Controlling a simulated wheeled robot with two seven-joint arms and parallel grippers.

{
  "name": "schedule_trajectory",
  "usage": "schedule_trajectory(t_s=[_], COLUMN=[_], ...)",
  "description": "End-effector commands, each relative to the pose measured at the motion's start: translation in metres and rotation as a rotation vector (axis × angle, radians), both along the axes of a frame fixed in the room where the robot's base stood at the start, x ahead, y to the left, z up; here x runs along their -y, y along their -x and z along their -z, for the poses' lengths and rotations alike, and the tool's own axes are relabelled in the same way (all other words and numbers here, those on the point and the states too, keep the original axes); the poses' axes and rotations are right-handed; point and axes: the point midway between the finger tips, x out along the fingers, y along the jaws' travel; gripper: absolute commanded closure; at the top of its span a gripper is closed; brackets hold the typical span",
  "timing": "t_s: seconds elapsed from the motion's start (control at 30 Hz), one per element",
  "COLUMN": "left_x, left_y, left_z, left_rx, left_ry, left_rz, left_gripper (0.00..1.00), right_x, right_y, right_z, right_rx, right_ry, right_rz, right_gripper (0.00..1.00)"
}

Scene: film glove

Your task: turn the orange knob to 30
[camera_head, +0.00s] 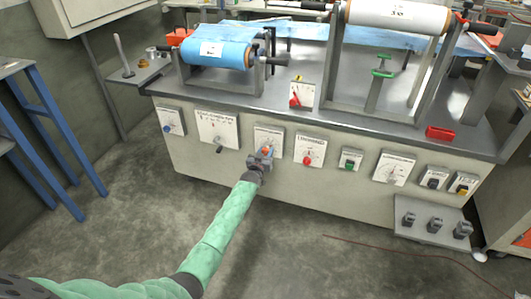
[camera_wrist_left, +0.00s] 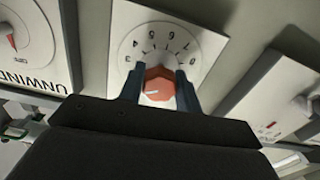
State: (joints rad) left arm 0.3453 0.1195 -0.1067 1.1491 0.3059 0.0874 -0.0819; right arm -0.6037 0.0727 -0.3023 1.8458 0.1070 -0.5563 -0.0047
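The orange knob (camera_wrist_left: 159,84) sits on a white dial plate (camera_wrist_left: 203,43) with a printed ring of numbers and ticks. In the head view the knob (camera_head: 266,150) is on the front panel of the grey machine, mostly behind my gripper. My left gripper (camera_head: 260,163) reaches it from the front. In the left wrist view its two dark fingers (camera_wrist_left: 160,88) stand on either side of the knob and appear to press on it. A pale mark shows on the knob's face; its exact reading is unclear. My right gripper is in neither view.
A dial with a red knob (camera_head: 307,160) is to the right, and a dial with a grey handle (camera_head: 219,149) to the left. A green switch (camera_head: 350,160) and other controls line the panel. Blue film rolls (camera_head: 215,53) lie above.

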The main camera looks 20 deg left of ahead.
Motion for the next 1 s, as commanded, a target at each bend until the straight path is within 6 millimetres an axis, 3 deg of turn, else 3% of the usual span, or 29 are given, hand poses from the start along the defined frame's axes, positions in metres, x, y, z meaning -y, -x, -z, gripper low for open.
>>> schedule_trajectory(t_s=[0.37,1.0], left_x=[0.0,-0.0002], left_y=[0.0002,0.0003], left_z=[0.0003,0.0008], left_rx=[-0.002,-0.016], left_ry=[0.062,0.453], left_rz=[0.0,0.0], left_gripper=[0.89,0.89], right_x=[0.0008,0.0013], right_y=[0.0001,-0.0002], right_z=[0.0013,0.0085], right_rx=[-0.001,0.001], right_ry=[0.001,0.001], right_rz=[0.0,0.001], right_gripper=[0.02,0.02])
